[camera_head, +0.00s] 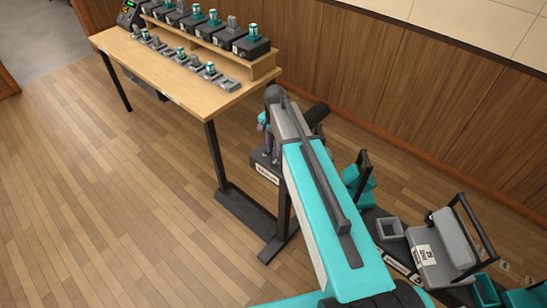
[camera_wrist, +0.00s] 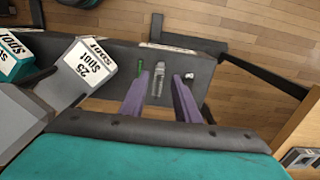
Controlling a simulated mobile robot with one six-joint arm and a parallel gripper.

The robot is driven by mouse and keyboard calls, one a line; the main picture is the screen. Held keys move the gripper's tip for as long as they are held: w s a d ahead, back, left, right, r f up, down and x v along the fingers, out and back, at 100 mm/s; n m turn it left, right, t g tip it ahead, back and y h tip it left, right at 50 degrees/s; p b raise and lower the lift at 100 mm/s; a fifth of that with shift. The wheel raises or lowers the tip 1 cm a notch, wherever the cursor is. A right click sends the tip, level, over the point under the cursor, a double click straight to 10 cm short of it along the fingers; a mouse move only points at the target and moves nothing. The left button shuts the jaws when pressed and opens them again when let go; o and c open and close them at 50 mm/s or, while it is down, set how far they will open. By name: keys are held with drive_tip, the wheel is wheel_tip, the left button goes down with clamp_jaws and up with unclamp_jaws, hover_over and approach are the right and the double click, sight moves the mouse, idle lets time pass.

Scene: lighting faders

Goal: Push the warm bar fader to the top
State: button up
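My gripper (camera_wrist: 160,92) shows in the wrist view as two purple fingers, spread apart and reaching over a dark surface. I cannot identify the warm bar fader in either view. Several dark boxes with grey and turquoise tops (camera_head: 250,46) stand on a raised shelf of the wooden table (camera_head: 215,102); their labels are too small to read.
Small grey and turquoise pieces (camera_head: 210,71) line the table's front. A dark keypad device (camera_head: 130,13) sits at its far left. Grey and turquoise equipment (camera_head: 440,250) stands low at right. The left floor is clear.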

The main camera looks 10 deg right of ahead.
sight(275, 161)
drive_tip(key=shift+f+p, duration=1)
drive_tip(key=shift+f, duration=2.1)
clamp_jaws()
